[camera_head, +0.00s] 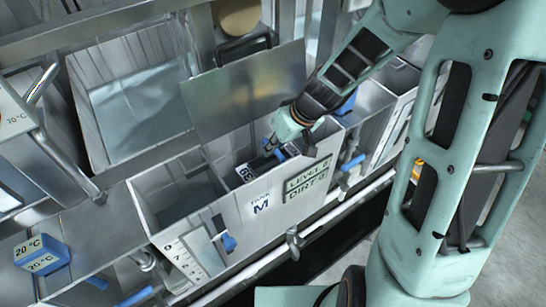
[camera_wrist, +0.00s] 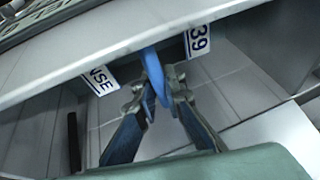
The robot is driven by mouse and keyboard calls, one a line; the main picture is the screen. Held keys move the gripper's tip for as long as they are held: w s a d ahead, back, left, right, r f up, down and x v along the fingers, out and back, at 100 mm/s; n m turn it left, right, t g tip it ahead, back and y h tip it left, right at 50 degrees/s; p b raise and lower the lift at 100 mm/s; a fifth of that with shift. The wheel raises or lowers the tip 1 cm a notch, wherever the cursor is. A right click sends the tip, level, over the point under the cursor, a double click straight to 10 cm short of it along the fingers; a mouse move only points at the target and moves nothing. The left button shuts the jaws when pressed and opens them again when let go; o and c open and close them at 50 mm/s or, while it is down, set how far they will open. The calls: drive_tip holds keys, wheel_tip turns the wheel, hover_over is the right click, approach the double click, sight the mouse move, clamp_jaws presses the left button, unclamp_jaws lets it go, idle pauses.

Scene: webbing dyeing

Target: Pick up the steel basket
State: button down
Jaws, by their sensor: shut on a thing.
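My gripper (camera_head: 274,150) is low over the open steel tank marked M (camera_head: 225,215) in the head view. In the wrist view its two fingers (camera_wrist: 155,92) are closed on a curved blue handle (camera_wrist: 150,62). The handle passes up between the fingertips against a pale metal edge. I cannot make out a whole steel basket in either view, and I cannot tell whether this handle belongs to one. My arm and the tank walls hide part of the tank's inside.
A raised steel lid (camera_head: 245,90) stands behind the tank. An open basin (camera_head: 140,105) lies to the left. A blue 20 °C block (camera_head: 42,254) is at lower left. Pipes (camera_head: 290,242) run along the front. White labels, one reading 39 (camera_wrist: 199,41), flank the blue handle.

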wheel_tip(320, 180, up, 18)
drive_tip(key=shift+p, duration=0.4)
